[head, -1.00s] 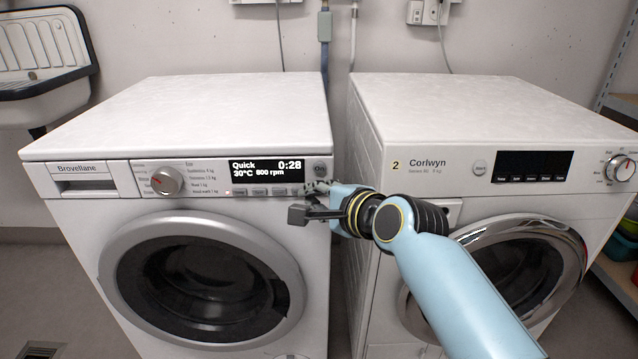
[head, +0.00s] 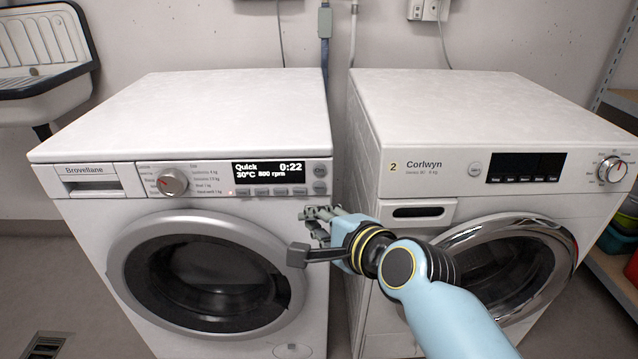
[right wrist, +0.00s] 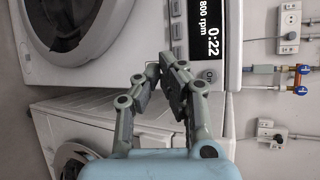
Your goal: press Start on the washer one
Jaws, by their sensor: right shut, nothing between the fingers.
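The left washer, Brovellane (head: 85,170), has a lit display (head: 268,172) reading Quick, 0:22, 30°C and apparently 800 rpm. At the panel's right end is a round On button (head: 320,170), with another button (head: 320,188) below it whose label I cannot read. The On button also shows in the right wrist view (right wrist: 208,76). A dial (head: 172,182) sits left of the display. My right gripper (head: 308,212) is shut and empty, in front of the washer's right front edge, just below these buttons. Its fingertips also show in the right wrist view (right wrist: 165,62). My left gripper is out of view.
A second washer, Corlwyn (head: 425,164), marked 2, stands close on the right with a dark display (head: 525,167). A narrow gap separates the machines. A sink (head: 45,70) is at the left and shelving (head: 612,270) at the right.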

